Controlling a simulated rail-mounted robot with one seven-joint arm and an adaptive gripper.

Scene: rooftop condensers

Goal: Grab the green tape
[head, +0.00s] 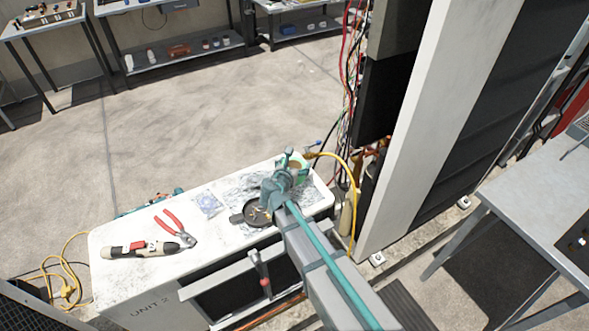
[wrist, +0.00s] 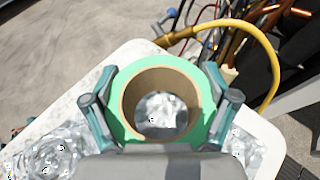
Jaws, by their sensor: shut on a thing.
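The green tape (wrist: 133,72) is a roll with a brown cardboard core, seen from above in the wrist view. My gripper (wrist: 163,110) has one teal finger on each side of the roll, and the fingers are shut on its outer rim. In the head view my gripper (head: 290,172) is over the right end of the white unit top, and the green tape (head: 303,168) shows partly behind it. Crumpled foil or plastic is visible through the core. I cannot tell whether the roll touches the surface below.
On the white unit top (head: 115,262) lie a dark pan (head: 252,218), red-handled pliers (head: 176,229), a red-and-cream tool (head: 140,249) and crumpled clear wrap (head: 208,203). A yellow hose (head: 352,185) curves beside the gripper on the right. A tall condenser panel (head: 425,120) stands to the right.

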